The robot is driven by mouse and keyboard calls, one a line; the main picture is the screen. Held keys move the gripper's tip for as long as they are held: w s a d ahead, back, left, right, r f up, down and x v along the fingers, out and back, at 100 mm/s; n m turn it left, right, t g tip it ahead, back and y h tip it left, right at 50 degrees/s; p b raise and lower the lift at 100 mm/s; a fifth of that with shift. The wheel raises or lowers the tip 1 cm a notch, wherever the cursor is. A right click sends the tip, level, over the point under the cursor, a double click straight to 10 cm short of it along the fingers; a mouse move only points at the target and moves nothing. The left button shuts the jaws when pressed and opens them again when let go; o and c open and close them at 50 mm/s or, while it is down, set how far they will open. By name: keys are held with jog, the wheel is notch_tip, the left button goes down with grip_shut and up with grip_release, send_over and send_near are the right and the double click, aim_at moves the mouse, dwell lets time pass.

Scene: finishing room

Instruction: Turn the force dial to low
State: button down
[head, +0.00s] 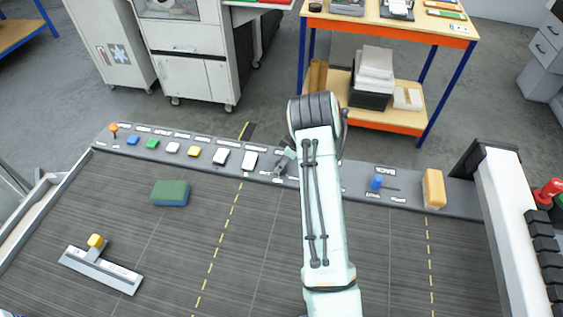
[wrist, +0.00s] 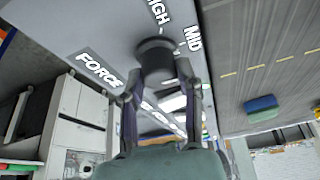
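The force dial (wrist: 157,58) is a dark round knob in the wrist view, on a light grey panel strip with the labels FORCE, HIGH and MID beside it. No LOW label can be read; which mark the dial points to cannot be told. My gripper (wrist: 160,80) is at the dial, its two fingers apart with one tip on each side of the knob. Whether they press on it cannot be told. In the head view my gripper (head: 284,162) is over the panel strip (head: 346,185), and my arm hides part of the strip; the dial cannot be made out there.
Left along the strip are an orange knob (head: 113,128) and several coloured buttons. A green-and-blue block (head: 170,193) and a T-shaped tool (head: 101,268) lie on the bench, otherwise largely clear.

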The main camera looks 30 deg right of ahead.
jog(key=shift+m, duration=0.4)
jog(key=m+h, duration=0.1)
jog(key=m, duration=0.2)
jog(key=m+t+h, duration=0.1)
jog(key=m, duration=0.1)
jog(key=shift+a+m, duration=0.1)
jog(key=shift+m, duration=0.3)
jog(key=m+h, duration=0.2)
jog(key=m, duration=0.3)
jog(key=shift+m, duration=0.3)
jog(key=c, duration=0.7)
grip_release()
jog(key=shift+c, duration=0.2)
